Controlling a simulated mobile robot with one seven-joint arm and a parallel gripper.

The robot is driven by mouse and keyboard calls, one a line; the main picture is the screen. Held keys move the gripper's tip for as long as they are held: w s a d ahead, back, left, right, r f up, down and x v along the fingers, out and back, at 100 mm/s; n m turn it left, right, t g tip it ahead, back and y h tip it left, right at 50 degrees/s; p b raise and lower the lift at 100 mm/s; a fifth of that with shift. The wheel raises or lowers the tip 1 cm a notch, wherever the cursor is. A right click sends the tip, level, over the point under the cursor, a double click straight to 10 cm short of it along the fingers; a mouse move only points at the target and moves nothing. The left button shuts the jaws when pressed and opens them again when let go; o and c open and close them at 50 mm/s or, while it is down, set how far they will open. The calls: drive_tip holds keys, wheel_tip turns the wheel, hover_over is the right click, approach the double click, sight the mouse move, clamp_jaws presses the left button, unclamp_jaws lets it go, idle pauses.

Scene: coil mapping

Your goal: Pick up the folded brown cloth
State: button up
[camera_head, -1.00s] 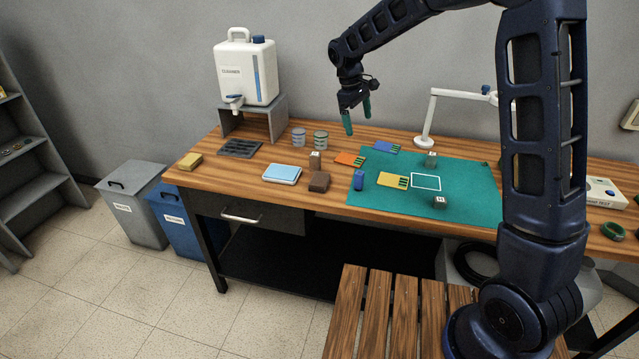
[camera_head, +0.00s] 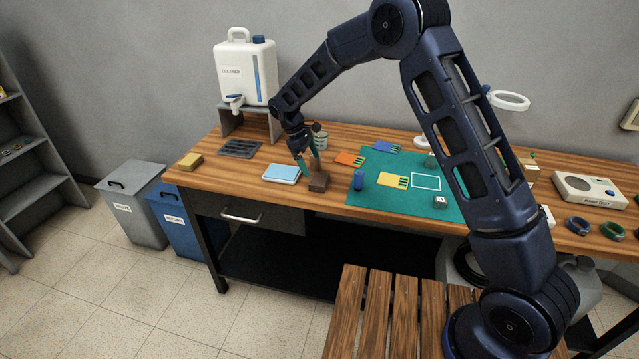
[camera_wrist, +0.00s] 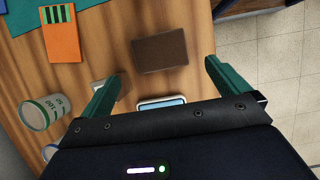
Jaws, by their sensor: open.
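The folded brown cloth (camera_head: 318,183) is a small dark brown block shape lying flat near the front edge of the wooden workbench. In the wrist view the brown cloth (camera_wrist: 159,52) lies ahead of and between the fingers, apart from them. My gripper (camera_head: 310,164) is open and empty, its green fingers pointing down just above the cloth. In the wrist view my gripper (camera_wrist: 162,76) has its two fingers spread wider than the cloth.
A light blue and white pad (camera_head: 281,173) lies close to the cloth's left. A green mat (camera_head: 405,205) with cards is to the right. The cleaner jug (camera_head: 246,70) is at back left. Bare wood lies left of the pad.

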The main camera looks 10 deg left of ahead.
sight(319, 179)
drive_tip(key=shift+x, duration=3.8)
drive_tip(key=c, duration=0.9)
